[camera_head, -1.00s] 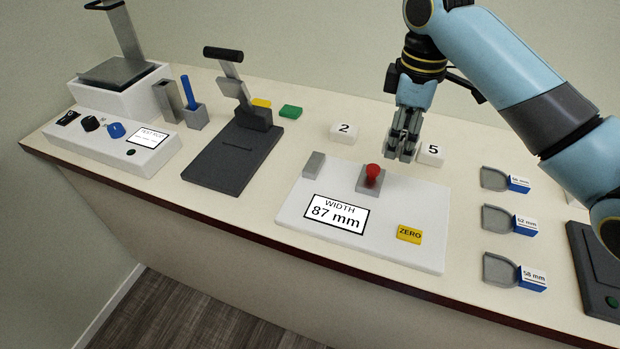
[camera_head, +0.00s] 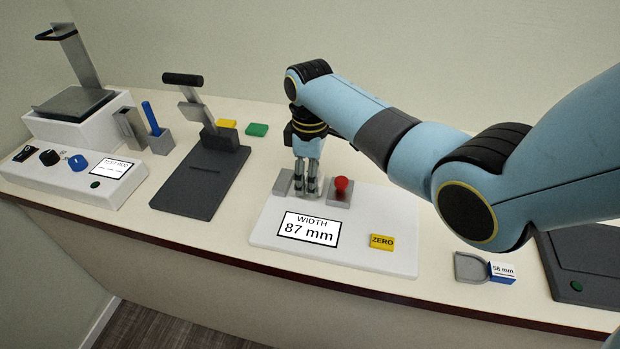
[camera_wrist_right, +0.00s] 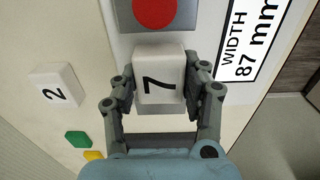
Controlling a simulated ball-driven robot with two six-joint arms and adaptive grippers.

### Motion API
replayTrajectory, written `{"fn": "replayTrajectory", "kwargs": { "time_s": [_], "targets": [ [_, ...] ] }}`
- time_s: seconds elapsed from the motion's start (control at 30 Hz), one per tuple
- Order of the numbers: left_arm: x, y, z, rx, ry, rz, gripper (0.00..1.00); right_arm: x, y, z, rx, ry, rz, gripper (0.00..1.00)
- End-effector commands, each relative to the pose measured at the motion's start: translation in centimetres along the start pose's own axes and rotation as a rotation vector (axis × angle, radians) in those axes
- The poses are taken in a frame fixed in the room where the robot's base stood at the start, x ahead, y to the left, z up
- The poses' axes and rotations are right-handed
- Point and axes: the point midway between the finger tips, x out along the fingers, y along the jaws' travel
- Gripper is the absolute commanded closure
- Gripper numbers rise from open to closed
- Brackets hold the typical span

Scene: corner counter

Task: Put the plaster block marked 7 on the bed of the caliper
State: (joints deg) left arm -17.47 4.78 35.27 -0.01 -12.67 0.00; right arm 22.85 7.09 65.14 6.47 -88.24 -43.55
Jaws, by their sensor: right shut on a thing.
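The white plaster block marked 7 (camera_wrist_right: 160,78) is between the fingers of my right gripper (camera_wrist_right: 162,100), which is shut on it. In the head view my right gripper (camera_head: 306,192) points down over the caliper's white base (camera_head: 353,252), between the grey fixed jaw (camera_head: 283,181) and the sliding jaw with a red knob (camera_head: 341,186). The fingers mostly hide the block there. I cannot tell whether it touches the bed. The caliper display (camera_head: 309,229) reads WIDTH 87 mm. My left gripper is not in view.
A block marked 2 (camera_wrist_right: 55,88) lies beside the caliper in the wrist view. A yellow ZERO button (camera_head: 381,242) is on the caliper. A dark lever press (camera_head: 202,175) stands left. My right arm hides much of the right side.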

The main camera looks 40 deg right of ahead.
Motion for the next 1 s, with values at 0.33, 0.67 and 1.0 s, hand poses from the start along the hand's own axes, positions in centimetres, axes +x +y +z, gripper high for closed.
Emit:
{"fn": "replayTrajectory", "kwargs": {
  "time_s": [0.33, 0.67, 1.0],
  "targets": [
    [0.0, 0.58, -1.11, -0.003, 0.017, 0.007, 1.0, 0.9, 0.05, -0.05, 0.0, 0.002, 0.002, 0.92],
    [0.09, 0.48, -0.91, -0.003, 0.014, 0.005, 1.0, 1.13, 0.04, -0.03, 0.0, 0.002, 0.002, 0.32],
    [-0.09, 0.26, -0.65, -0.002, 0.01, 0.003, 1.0, 0.19, 0.09, -0.06, 0.0, 0.003, 0.003, 0.32]
  ]
}}
